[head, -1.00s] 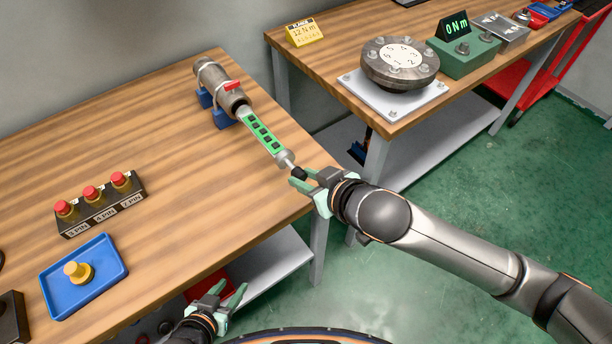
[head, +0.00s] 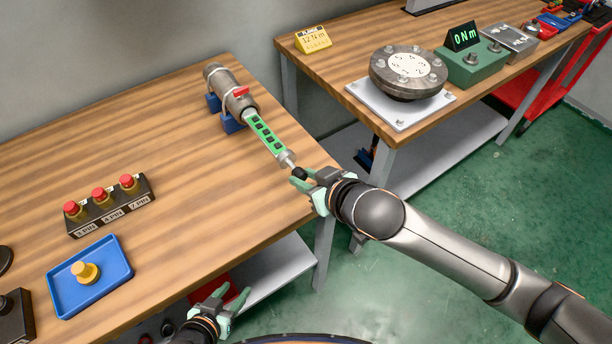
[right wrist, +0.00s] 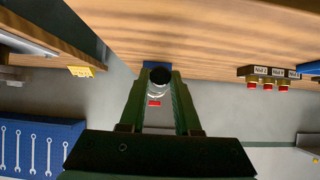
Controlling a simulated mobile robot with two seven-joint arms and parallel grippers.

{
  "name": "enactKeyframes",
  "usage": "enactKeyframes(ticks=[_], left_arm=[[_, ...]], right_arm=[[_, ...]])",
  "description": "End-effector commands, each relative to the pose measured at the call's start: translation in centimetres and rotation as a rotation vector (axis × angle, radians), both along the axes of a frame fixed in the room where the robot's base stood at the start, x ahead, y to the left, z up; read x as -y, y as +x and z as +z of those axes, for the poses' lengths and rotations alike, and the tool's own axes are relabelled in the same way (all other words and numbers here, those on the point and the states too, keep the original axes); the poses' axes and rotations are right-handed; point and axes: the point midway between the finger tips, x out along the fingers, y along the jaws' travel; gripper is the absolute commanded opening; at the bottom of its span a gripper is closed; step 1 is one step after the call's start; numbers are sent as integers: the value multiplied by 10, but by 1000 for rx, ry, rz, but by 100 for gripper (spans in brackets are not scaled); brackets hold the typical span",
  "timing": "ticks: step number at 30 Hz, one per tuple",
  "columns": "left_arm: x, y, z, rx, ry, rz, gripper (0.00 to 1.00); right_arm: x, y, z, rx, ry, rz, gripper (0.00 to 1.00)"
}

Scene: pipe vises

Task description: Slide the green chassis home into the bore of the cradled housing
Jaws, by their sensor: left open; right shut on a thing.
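The green chassis (head: 267,135) is a long strip with dark blocks, lined up with the mouth of the grey cylindrical housing (head: 227,87). Its far end is inside the bore and part of its length shows outside. The housing lies on blue cradle blocks (head: 232,122) with straps over it and a red lever (head: 241,91) on top. My right gripper (head: 302,178) is shut on the black-tipped rod end (head: 298,173) of the chassis. In the right wrist view the dark round end (right wrist: 160,76) sits between the fingers. My left gripper (head: 232,297) is open and empty below the table's front edge.
A second table to the right carries a bolted flange (head: 408,75) and a green torque display (head: 468,62). A gap separates the tables.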

Motion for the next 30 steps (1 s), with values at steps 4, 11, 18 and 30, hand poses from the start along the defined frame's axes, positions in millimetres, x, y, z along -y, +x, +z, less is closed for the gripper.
enactKeyframes(ticks=[4,11,18,30], left_arm=[[0,0,5,0,0,0,50],[0,0,7,0,0,0,50],[0,0,7,0,0,0,50],[0,0,9,0,0,0,50]], right_arm=[[-1,0,2,1,2,0,0],[0,0,1,2,3,0,0],[-1,1,1,2,3,0,0],[-10,14,2,3,2,0,0]])
